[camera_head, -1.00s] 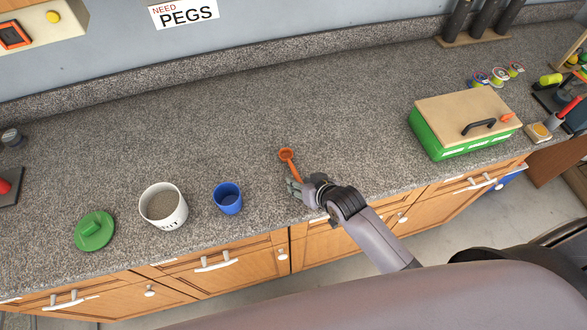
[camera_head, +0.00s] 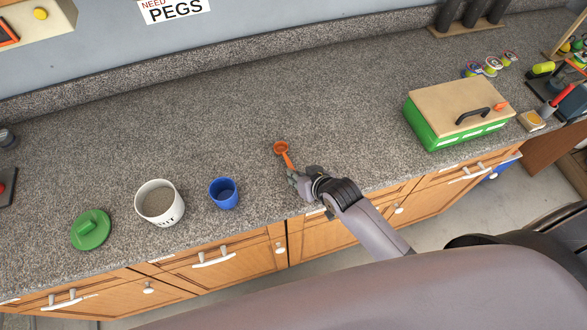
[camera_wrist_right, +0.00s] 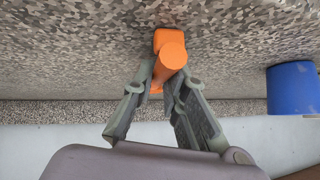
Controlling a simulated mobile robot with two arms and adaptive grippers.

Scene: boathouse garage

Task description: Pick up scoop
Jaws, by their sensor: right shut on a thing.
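The orange scoop (camera_head: 282,150) is near the front part of the counter, its round bowl pointing away from me. My right gripper (camera_head: 294,177) is shut on the end of its handle. In the right wrist view, the scoop (camera_wrist_right: 171,55) shows between the two fingers of the gripper (camera_wrist_right: 160,85), handle end towards the camera. I cannot tell whether the scoop still touches the counter. My left gripper is not in view.
A blue cup (camera_head: 223,194), a white pot of grey grit (camera_head: 174,216) and a green lid (camera_head: 90,230) stand left of the scoop. A green box with a wooden lid (camera_head: 455,104) is at right. The counter behind the scoop is clear.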

